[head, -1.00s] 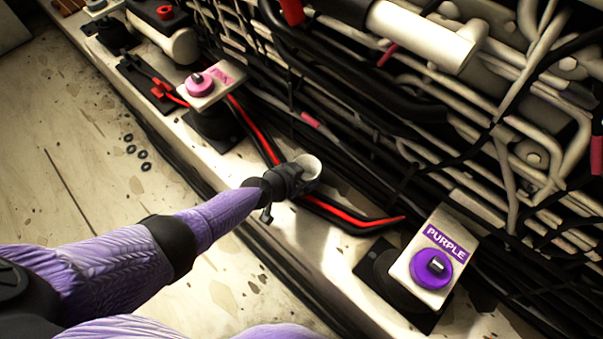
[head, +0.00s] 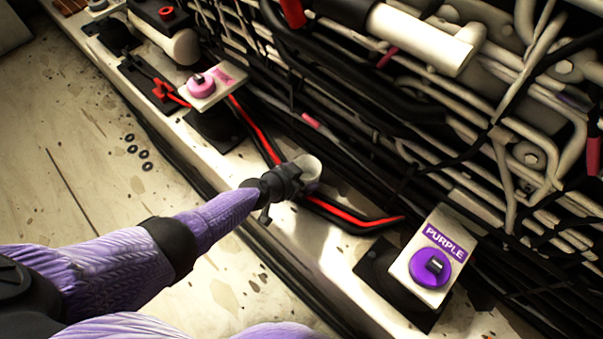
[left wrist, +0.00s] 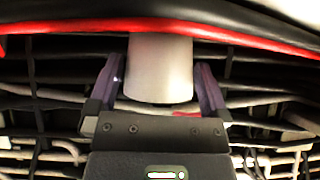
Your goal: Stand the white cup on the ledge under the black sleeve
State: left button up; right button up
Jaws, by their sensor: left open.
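The white cup (head: 312,167) is at the tip of my left gripper (head: 298,176) in the head view, over the inner side of the pale ledge (head: 310,250). In the left wrist view, the white cup (left wrist: 160,68) is between the two fingers of my left gripper (left wrist: 158,82). The fingers are open, one close beside each side of the cup. The head view does not show clearly whether the cup's base touches the ledge. A black cylinder (head: 343,10), possibly the black sleeve, adjoins a white tube at the top. My right gripper is not in view.
A black tube with a red stripe (head: 350,218) runs close by the cup. A box marked PURPLE with a purple knob (head: 431,268) stands to the right, and a pink knob (head: 201,85) to the upper left. Dense pipes (head: 450,130) fill the back. Small black rings lie left.

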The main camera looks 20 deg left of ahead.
pick_arm(q)
jog(key=p+v, duration=0.4)
jog(key=v, duration=0.2)
jog(key=shift+r, duration=0.15)
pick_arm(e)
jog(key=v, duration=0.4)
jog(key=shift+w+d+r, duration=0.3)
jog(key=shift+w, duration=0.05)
